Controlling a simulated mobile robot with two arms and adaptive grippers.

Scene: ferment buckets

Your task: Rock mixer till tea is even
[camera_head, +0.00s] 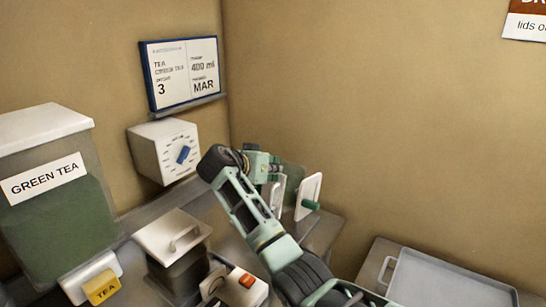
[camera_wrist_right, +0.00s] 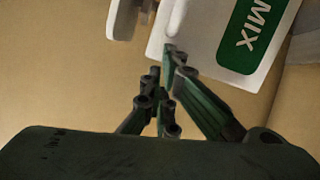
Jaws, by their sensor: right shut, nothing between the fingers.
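In the right wrist view, a white panel (camera_wrist_right: 209,57) bears a green MIX label (camera_wrist_right: 250,35). My right gripper (camera_head: 272,176) is at the mixer, just left of the white unit. Its fingers also show in the wrist view (camera_wrist_right: 174,58), shut and empty, with tips by the panel's lower edge; I cannot tell whether they touch. My arm hides part of the mixer. The tea inside it cannot be seen. My left gripper is not in view.
A lidded box (camera_head: 174,240), a device with a red switch (camera_head: 244,281) and a wall dial (camera_head: 166,150) are nearby. A grey tray (camera_head: 440,282) lies right.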

